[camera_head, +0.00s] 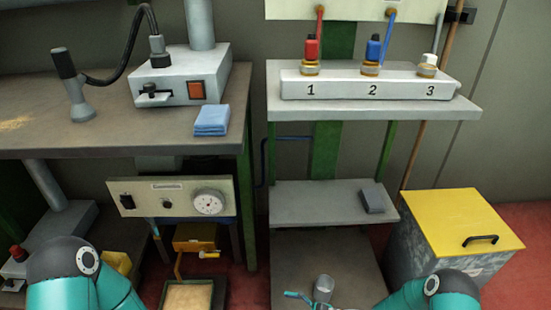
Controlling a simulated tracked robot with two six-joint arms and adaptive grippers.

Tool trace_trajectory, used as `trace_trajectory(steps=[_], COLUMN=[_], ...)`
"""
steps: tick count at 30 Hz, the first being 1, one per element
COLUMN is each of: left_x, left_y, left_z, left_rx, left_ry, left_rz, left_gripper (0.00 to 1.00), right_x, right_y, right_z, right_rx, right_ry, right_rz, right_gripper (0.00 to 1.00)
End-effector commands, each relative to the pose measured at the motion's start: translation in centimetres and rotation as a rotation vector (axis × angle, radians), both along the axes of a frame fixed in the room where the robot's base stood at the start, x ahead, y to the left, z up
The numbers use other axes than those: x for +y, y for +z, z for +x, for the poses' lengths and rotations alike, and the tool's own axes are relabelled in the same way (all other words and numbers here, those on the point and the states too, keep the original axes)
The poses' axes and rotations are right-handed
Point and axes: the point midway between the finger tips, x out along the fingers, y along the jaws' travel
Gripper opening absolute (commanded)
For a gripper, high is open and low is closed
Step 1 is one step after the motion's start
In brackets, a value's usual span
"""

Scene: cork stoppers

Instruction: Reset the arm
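My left arm (72,280) shows at the lower left edge as a teal link with a dark joint. My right arm (437,288) shows at the lower right in the same colours. Neither gripper shows clearly in the head view, so I cannot see their fingers or anything in them. A white numbered block (365,84) on the upper right shelf carries a red-topped fitting (311,52) at 1, a blue-topped one (373,52) at 2 and a pale-topped one (428,64) at 3.
A workbench (100,125) on the left holds a grey machine (182,78) and a folded blue cloth (212,119). A yellow-lidded bin (458,226) stands at right. The middle shelf (310,203) is mostly clear.

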Motion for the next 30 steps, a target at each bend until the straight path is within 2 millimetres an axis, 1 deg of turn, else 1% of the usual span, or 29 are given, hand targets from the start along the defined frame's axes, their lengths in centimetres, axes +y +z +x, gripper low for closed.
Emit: trace_trajectory(steps=[1,2,3,5,6,8,9,11,12,15,18,20,23,24,25,30], left_x=[0.0,0.0,0.0,0.0,0.0,0.0,0.0,0.0,0.0,0.0,0.0,0.0,0.0,0.0,0.0,0.0], left_y=[0.0,0.0,0.0,0.0,0.0,0.0,0.0,0.0,0.0,0.0,0.0,0.0,0.0,0.3,1.9,5.9], left_z=[0.0,0.0,0.0,0.0,0.0,0.0,0.0,0.0,0.0,0.0,0.0,0.0,0.0,0.0,0.0,0.0], left_rx=[0.000,0.000,0.000,0.000,0.000,0.000,0.000,0.000,0.000,0.000,0.000,0.000,0.000,0.000,0.001,-0.001], left_ry=[0.000,0.000,0.000,0.000,0.000,0.000,0.000,0.000,0.000,0.000,0.000,0.000,0.000,0.000,0.001,0.000], left_rz=[0.000,0.000,0.000,0.000,0.000,0.000,0.000,0.000,0.000,0.000,0.000,0.000,0.000,0.000,0.000,0.000], left_gripper=[0.40,0.40,0.40,0.40,0.40,0.40,0.40,0.40,0.40,0.40,0.40,0.40,0.40,0.40,0.40,0.40], right_x=[1.0,1.3,1.2,0.4,-0.6,-2.4,-3.7,-5.4,-6.4,-8.1,-8.7,-8.8,-8.8,-9.0,-8.9,-8.9], right_y=[0.5,0.4,0.2,-0.3,-0.6,-1.1,-1.5,-1.9,-2.2,-2.6,-3.0,-3.1,-3.2,-2.9,-1.2,2.6], right_z=[-3.6,-5.9,-8.9,-13.0,-15.5,-18.5,-19.9,-21.5,-22.1,-22.9,-22.9,-22.3,-19.6,-18.6,-18.8,-18.9], right_rx=[0.001,-0.002,-0.011,-0.042,-0.074,-0.140,-0.191,-0.275,-0.334,-0.477,-0.619,-0.703,-0.826,-0.828,-0.824,-0.821], right_ry=[0.144,0.232,0.347,0.507,0.607,0.744,0.821,0.914,0.963,1.043,1.083,1.081,1.028,0.985,0.992,0.995], right_rz=[-0.088,-0.147,-0.227,-0.352,-0.436,-0.556,-0.631,-0.726,-0.782,-0.885,-0.955,-0.995,-1.078,-1.115,-1.108,-1.105], right_gripper=[0.85,0.85,0.85,0.85,0.85,0.85,0.85,0.85,0.85,0.85,0.85,0.85,0.85,0.85,0.85,0.85])
